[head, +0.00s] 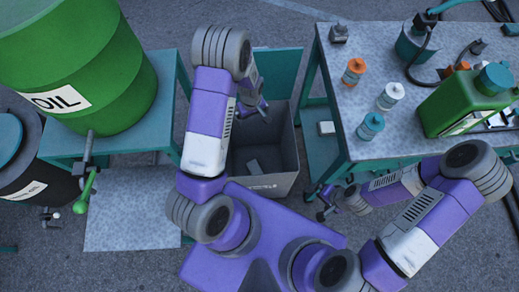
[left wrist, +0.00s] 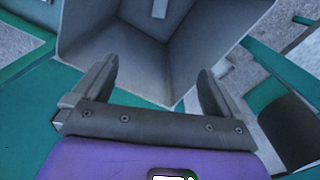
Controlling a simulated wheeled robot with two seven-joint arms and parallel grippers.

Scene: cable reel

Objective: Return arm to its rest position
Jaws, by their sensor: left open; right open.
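My left arm reaches forward from my purple body. Its gripper (head: 262,110) is over the far part of a grey open bin (head: 284,182). In the left wrist view the two fingers of the left gripper (left wrist: 155,88) stand wide apart with nothing between them, and the bin's inner walls (left wrist: 192,62) lie beyond them. My right arm is bent back, with its gripper (head: 324,206) low beside the right-hand table's near left leg. The right gripper is small in view; it looks open and holds nothing that I can see.
A green oil drum (head: 85,50) with a tap stands on a teal stand at left. A grey-topped table (head: 345,75) at right bears orange, white and teal bottles and a green can (head: 465,100). A small grey piece (head: 254,166) lies in the bin. Teal panels stand behind the bin.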

